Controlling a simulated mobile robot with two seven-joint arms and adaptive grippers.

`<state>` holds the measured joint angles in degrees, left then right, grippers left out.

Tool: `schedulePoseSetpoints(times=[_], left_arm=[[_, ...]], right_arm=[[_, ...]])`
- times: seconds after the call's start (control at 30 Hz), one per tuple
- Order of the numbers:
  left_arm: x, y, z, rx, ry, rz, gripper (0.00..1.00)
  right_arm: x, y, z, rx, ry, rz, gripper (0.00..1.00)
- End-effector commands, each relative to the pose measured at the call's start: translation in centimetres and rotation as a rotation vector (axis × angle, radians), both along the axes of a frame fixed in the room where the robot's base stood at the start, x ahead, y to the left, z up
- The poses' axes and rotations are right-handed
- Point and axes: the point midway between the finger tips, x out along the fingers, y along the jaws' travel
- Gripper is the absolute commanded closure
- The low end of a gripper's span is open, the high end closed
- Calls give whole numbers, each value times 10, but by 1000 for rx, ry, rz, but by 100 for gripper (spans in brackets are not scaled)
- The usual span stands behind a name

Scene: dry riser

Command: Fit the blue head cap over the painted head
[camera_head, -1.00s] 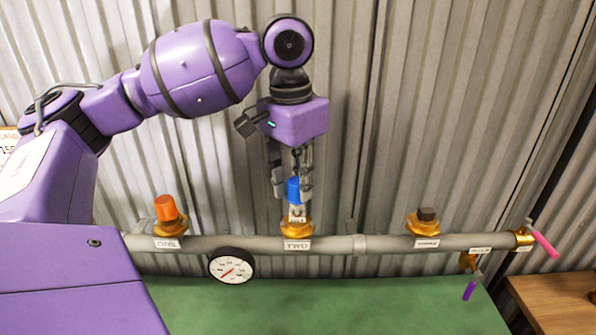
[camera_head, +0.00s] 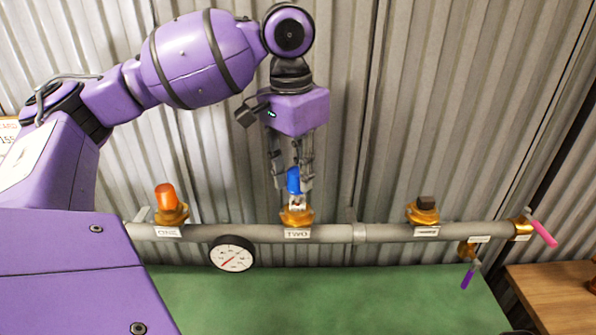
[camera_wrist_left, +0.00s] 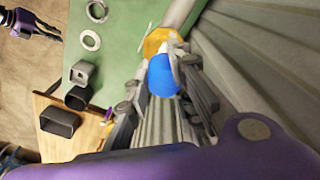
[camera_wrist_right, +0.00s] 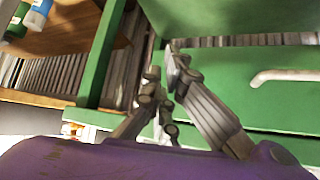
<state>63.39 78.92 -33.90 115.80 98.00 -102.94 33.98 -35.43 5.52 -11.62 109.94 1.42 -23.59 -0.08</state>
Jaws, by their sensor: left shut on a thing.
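The blue head cap (camera_head: 294,181) is between the fingers of my left gripper (camera_head: 295,185). It sits right above the brass fitting (camera_head: 297,216) over the label TWO on the pipe. A small pale part shows between cap and fitting; I cannot tell whether the cap is around it or only above it. In the left wrist view the cap (camera_wrist_left: 163,76) hides most of what lies under it, with the brass fitting (camera_wrist_left: 158,42) just beyond. My right gripper (camera_wrist_right: 163,85) holds nothing visible; its fingertips are close together, and their gap is unclear.
A gauge (camera_head: 232,253) hangs below. Pink (camera_head: 543,233) and purple (camera_head: 467,277) levers are at the right end. Corrugated metal stands close behind.

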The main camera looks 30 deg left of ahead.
Motion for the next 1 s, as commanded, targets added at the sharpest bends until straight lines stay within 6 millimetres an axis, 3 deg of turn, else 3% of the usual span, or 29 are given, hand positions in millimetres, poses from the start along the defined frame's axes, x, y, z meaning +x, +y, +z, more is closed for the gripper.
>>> schedulePoseSetpoints(times=[1.0], left_arm=[[0, 0, -20, 0, 1, 0, 87]], right_arm=[[0, 1, 0, 1, 0, 1, 100]])
